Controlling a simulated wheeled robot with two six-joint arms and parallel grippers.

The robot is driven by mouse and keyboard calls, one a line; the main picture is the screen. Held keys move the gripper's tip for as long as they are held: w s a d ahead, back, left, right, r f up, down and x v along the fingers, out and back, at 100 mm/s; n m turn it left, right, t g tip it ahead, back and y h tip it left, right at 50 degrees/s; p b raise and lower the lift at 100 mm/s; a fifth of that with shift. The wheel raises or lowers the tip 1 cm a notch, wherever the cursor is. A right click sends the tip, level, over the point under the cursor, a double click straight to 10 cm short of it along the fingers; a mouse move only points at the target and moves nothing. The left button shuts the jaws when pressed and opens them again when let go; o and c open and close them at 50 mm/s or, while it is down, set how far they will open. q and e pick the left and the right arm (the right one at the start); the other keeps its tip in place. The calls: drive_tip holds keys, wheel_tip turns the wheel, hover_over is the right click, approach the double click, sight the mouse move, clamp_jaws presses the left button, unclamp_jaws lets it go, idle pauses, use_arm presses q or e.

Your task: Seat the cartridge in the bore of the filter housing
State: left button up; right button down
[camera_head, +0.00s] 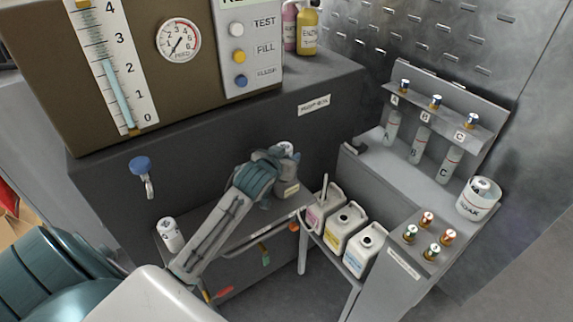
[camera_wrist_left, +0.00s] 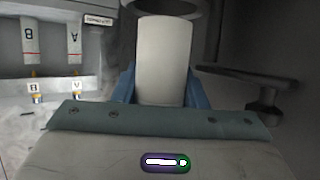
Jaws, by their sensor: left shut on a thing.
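My left gripper (camera_head: 277,154) is shut on a white cylindrical cartridge, which shows between the blue fingers in the left wrist view (camera_wrist_left: 163,62). In the head view only a small pale end of the cartridge (camera_head: 287,147) shows past the gripper. The grey filter housing (camera_head: 287,188), with a pale label, stands on the shelf just below the gripper. In the left wrist view a dark round rim (camera_wrist_left: 197,10) lies by the cartridge's far end. I cannot tell whether that end is inside the bore. The right gripper is not in view.
A white canister (camera_head: 170,236) stands on the left of the shelf (camera_head: 240,235). A blue-handled tap (camera_head: 140,166) juts from the dark cabinet. Several jugs (camera_head: 350,226) stand to the right, near a rack of lettered bottles (camera_head: 419,145) and a white tub (camera_head: 478,200).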

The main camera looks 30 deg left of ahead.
use_arm(q)
wheel_tip(320, 180, down, 2)
drive_tip(key=shift+d+f, duration=0.1)
drive_tip(key=shift+s+f, duration=0.25)
drive_tip(key=shift+f, duration=0.1)
drive_tip(key=shift+c, duration=0.8)
drive_tip(key=shift+s+f, duration=0.1)
drive_tip(key=shift+f, duration=0.1)
clamp_jaws()
drive_tip(key=shift+f, duration=0.15)
drive_tip(key=o, duration=1)
unclamp_jaws()
drive_tip(key=shift+f, duration=0.1)
drive_tip(key=shift+o, duration=0.9)
drive_tip(key=shift+w+f, duration=0.1)
drive_tip(key=shift+w, duration=0.3)
drive_tip(key=shift+s+d+r, duration=0.1)
drive_tip(key=shift+s+r, duration=0.3)
drive_tip(key=shift+s, duration=0.05)
drive_tip(key=v, duration=1.1)
drive_tip(key=shift+r, duration=0.2)
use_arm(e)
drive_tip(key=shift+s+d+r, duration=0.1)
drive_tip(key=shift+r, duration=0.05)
use_arm(q)
drive_tip(key=shift+s, duration=0.15)
